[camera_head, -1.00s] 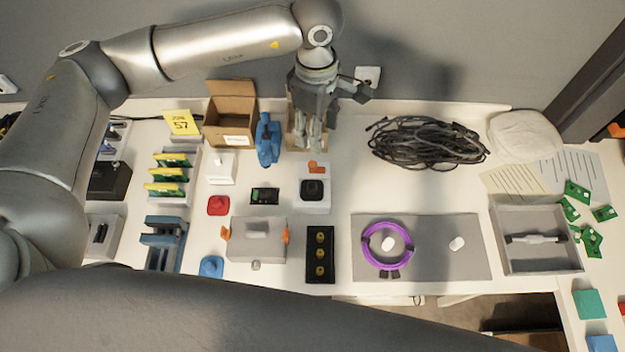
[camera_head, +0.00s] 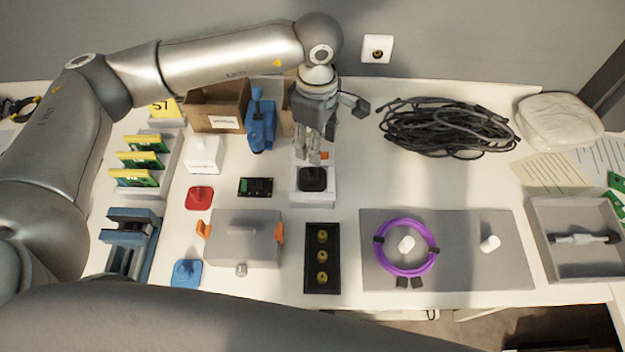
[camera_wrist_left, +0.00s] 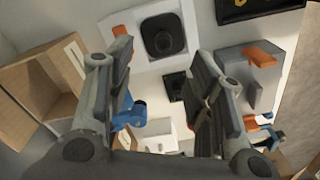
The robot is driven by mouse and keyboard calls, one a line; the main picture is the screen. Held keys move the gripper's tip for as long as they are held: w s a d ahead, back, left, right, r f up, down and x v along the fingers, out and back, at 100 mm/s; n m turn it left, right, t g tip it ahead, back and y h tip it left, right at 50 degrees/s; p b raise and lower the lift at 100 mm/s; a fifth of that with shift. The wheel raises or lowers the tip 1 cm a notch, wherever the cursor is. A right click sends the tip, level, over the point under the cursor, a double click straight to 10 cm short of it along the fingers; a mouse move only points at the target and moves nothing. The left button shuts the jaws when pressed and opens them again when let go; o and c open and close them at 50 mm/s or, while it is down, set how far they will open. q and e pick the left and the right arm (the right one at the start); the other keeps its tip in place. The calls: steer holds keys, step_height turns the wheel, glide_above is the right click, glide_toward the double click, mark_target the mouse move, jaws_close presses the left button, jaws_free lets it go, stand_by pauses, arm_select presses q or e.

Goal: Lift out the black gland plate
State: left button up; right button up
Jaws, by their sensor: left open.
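A black rounded-square piece with a round raised centre (camera_head: 312,179) sits in a white block (camera_head: 313,200); it also shows at the top of the left wrist view (camera_wrist_left: 163,35). A black rectangular plate with several brass round fittings (camera_head: 322,257) lies nearer the front edge, partly seen in the wrist view (camera_wrist_left: 260,10). I cannot tell for sure which one is the gland plate. My left gripper (camera_head: 314,158) points down, open and empty, just behind and above the white block; its fingers (camera_wrist_left: 163,55) are apart in the wrist view. My right gripper is not in view.
A blue stand (camera_head: 261,125) and open carton (camera_head: 217,105) are left, a black cable coil (camera_head: 447,127) right. A grey box with orange clips (camera_head: 243,240) and a grey mat with a purple ring (camera_head: 450,275) lie in front.

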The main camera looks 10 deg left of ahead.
arm_select(q)
glide_above(312, 170)
steer(key=f, duration=0.4)
steer(key=shift+w+d+f+p, duration=0.15)
steer(key=shift+w+d+p, duration=0.05)
steer(key=shift+d+p, duration=0.15)
steer(key=f, duration=0.1)
steer(key=f+p, duration=0.1)
steer(key=f, duration=0.1)
steer(key=f+p, duration=0.1)
steer(key=f, duration=0.1)
steer(key=shift+s+a, duration=0.15)
steer(key=shift+a, duration=0.25)
steer(key=shift+f, duration=0.2)
jaws_close()
